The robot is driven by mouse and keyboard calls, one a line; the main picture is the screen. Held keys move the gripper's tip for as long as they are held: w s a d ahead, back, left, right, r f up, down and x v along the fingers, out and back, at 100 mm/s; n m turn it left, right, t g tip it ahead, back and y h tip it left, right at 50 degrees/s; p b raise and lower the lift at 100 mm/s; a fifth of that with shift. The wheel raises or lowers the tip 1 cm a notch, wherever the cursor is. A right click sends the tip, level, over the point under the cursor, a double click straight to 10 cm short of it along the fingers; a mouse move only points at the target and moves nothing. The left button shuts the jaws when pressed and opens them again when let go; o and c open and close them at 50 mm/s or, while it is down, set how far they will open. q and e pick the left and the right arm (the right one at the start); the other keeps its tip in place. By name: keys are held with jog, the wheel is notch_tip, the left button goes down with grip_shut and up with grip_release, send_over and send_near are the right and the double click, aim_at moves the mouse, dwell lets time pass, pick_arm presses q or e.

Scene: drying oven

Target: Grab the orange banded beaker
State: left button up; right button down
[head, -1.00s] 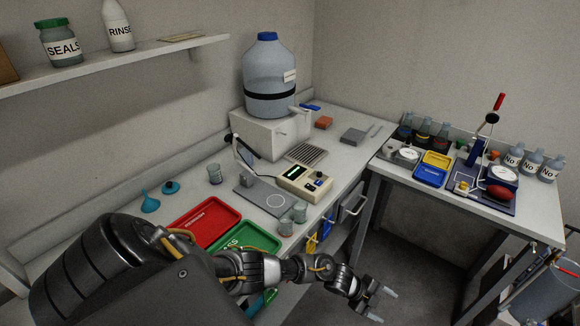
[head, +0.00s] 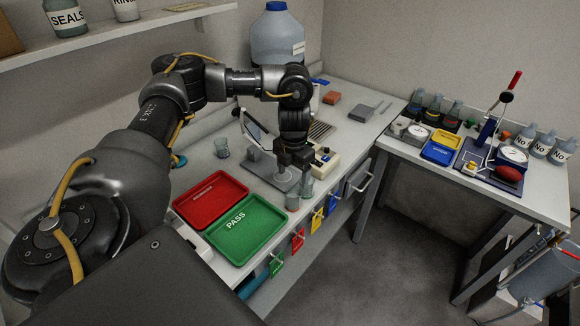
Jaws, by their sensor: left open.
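Two small clear beakers stand close together near the front edge of the bench, a nearer beaker (head: 292,200) and a beaker just behind it to the right (head: 306,186). A third beaker (head: 222,148) stands apart to the left, further back. The bands are too small to tell which one is orange. My left gripper (head: 294,171) points down just above and behind the front pair. It is open, and its fingertips are hard to make out against the device behind. My right gripper is not in view.
A red tray (head: 211,198) and a green PASS tray (head: 247,230) lie left of the beakers. A grey stand plate (head: 262,172) and a beige meter (head: 325,162) are close behind. A big blue-capped bottle (head: 276,40) stands at the back.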

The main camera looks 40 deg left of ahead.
aim_at(293, 187)
pick_arm(q)
notch_tip(293, 187, down, 6)
jog(key=shift+r, duration=0.2)
jog(key=shift+f, duration=0.15)
notch_tip(293, 187, down, 4)
jog(key=shift+f+p, duration=0.25)
jog(key=shift+p, duration=0.9)
jog(key=shift+f, duration=0.25)
jog(key=c, duration=1.1)
jog(key=shift+w+r, duration=0.1)
jog(key=shift+r, duration=0.15)
